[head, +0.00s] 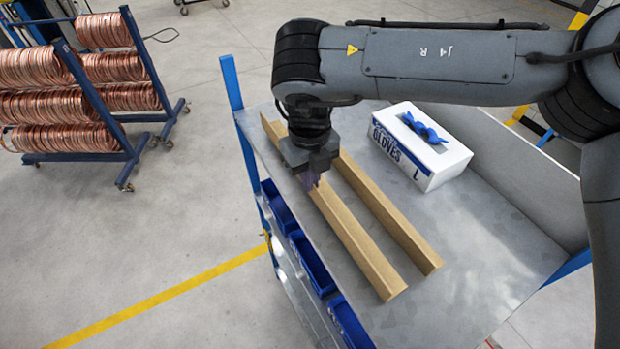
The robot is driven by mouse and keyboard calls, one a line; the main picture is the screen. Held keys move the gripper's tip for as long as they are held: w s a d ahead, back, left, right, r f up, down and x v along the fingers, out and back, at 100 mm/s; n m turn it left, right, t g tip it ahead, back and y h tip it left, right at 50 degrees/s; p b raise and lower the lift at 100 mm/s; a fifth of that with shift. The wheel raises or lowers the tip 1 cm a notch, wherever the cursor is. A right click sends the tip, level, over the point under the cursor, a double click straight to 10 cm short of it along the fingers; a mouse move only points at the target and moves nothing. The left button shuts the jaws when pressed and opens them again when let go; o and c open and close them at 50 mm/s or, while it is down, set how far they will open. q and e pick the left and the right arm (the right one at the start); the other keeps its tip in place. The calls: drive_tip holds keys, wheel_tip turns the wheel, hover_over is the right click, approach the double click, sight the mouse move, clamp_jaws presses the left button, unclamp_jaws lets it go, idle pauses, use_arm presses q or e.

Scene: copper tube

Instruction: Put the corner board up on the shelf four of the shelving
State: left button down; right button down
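Two long brown corner boards lie side by side on the grey metal top surface (455,235) of the shelving. The left corner board (350,238) runs under my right gripper (310,184); the other corner board (392,215) lies just to its right, with a gap between them. My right gripper points down at the left board, around its upper middle part. Its fingers are small and partly hidden by the wrist, so I cannot tell whether they touch or grip the board. My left gripper is out of view.
A white glove box (425,165) with a blue glove poking out stands right of the boards. Blue bins (312,263) sit lower along the shelving's left side. A blue post (232,85) rises at its far left corner. Racks of copper coils (95,95) stand on the floor at left.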

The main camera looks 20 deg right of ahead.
drive_tip(key=shift+f+p, duration=0.3)
drive_tip(key=shift+f, duration=0.65)
drive_tip(key=shift+f, duration=0.15)
drive_tip(key=c, duration=1.3)
unclamp_jaws()
drive_tip(key=shift+c, duration=0.2)
wheel_tip(320, 180, up, 12)
drive_tip(key=shift+f+b, duration=0.2)
drive_tip(key=shift+b, duration=0.6)
drive_tip(key=shift+r, duration=0.35)
